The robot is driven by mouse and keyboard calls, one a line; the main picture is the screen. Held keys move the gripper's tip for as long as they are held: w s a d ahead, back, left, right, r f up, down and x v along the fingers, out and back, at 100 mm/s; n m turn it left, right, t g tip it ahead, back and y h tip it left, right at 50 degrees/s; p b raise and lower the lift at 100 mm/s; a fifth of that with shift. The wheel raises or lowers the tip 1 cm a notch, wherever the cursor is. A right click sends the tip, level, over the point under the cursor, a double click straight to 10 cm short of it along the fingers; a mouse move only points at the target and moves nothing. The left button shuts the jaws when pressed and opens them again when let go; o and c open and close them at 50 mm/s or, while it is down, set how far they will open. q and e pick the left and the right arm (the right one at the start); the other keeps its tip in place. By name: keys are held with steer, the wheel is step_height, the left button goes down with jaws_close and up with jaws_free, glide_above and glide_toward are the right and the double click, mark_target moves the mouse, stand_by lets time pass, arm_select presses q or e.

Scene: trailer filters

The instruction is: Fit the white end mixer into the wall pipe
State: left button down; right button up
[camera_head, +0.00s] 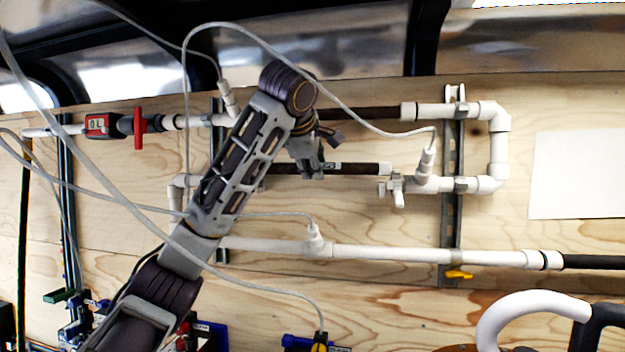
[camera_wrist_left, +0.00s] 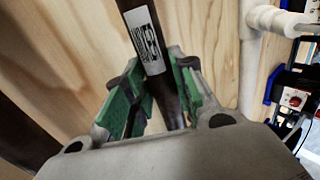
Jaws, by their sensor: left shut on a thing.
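The mixer, a dark rod with a white label (camera_head: 355,168), hangs level in front of the plywood wall. My left gripper (camera_head: 313,168) is shut around it near the label. In the left wrist view the mixer (camera_wrist_left: 136,12) runs between the green-padded fingers (camera_wrist_left: 155,85), and its label is partly readable. The white wall pipe (camera_head: 465,184) has a branch fitting and a small white valve (camera_head: 396,188) at its left end. The mixer's right end is close to this valve and slightly above it in the picture; I cannot tell whether they touch. My right gripper is out of view.
Another dark rod (camera_head: 365,113) sits in the upper pipe line. A long white pipe (camera_head: 390,253) runs below. Grey cables (camera_head: 300,70) loop across the wall and past my arm. A red-handled valve (camera_head: 138,127) is at left. A vertical metal rail (camera_head: 449,225) carries the pipes.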

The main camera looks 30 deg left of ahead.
arm_select(q)
steer(key=shift+f+b, duration=0.9)
steer(key=shift+f, duration=0.65)
steer(key=shift+s, duration=0.1)
steer(key=c, duration=1.2)
jaws_free()
steer(key=shift+f, duration=0.15)
steer(key=v, duration=1.2)
steer(key=shift+b, duration=0.35)
